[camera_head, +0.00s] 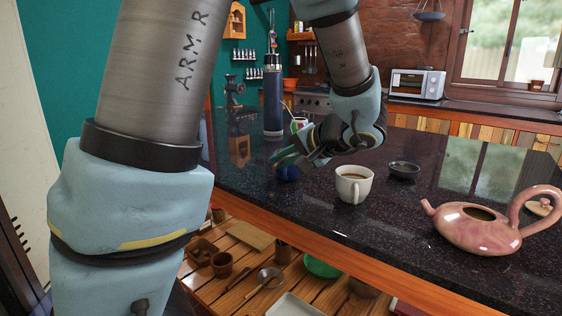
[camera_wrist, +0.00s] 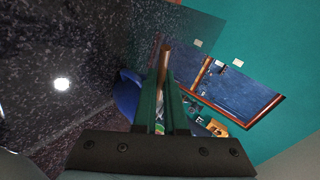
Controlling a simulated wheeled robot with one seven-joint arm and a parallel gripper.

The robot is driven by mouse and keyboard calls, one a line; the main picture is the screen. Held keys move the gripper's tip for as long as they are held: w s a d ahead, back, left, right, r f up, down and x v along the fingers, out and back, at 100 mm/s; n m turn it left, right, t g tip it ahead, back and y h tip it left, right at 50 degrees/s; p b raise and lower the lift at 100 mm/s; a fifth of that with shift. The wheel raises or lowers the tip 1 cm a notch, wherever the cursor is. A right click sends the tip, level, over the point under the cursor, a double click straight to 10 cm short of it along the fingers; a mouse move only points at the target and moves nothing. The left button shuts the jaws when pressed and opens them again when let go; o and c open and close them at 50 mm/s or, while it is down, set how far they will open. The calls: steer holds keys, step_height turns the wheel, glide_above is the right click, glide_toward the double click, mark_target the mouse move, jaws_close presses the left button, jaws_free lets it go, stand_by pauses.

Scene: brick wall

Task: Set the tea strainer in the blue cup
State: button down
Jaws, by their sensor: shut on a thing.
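The blue cup (camera_head: 289,174) stands on the dark counter, partly hidden behind my gripper in the head view. It shows in the wrist view (camera_wrist: 126,97) just left of the fingers, its inside mostly hidden. My gripper (camera_head: 284,157) is close above the cup. In the wrist view, my green fingers (camera_wrist: 162,98) are shut on a thin piece with a brown wooden end (camera_wrist: 164,60), which looks like the tea strainer's handle. The strainer's bowl is not visible, so I cannot tell whether it is in the cup.
A white cup of brown drink (camera_head: 353,186) stands right of my gripper, with a small dark bowl (camera_head: 403,171) behind it. A pink teapot (camera_head: 476,232) is at the right. A tall blue flask (camera_head: 272,98) stands behind my gripper. The counter's front edge is near.

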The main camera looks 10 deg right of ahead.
steer(key=c, duration=0.9)
jaws_free()
